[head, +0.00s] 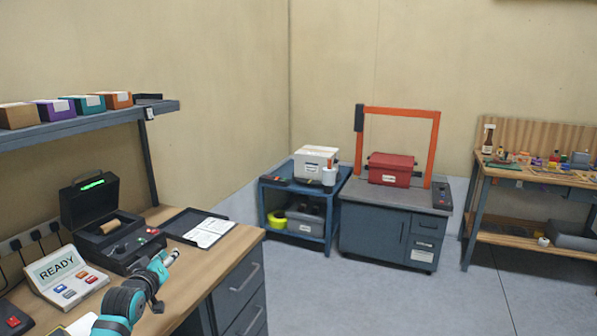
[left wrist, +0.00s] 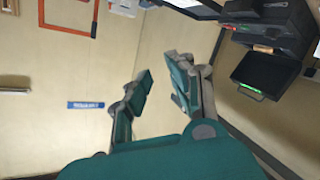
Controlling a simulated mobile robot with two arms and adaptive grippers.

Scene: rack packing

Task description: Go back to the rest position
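My left gripper (head: 166,262) shows in the head view above the wooden workbench (head: 215,262), with its teal arm coming in from the bottom left. In the left wrist view the two fingers of the left gripper (left wrist: 160,78) stand apart with only wall visible between them, so it is open and empty. My right gripper is in neither view.
An open black case (head: 88,198) with a green display and a READY panel (head: 62,274) are on the bench near my left arm. A shelf (head: 90,124) with several boxes is above. A blue cart (head: 268,205), a red box (head: 391,168) under an orange frame and open floor lie beyond.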

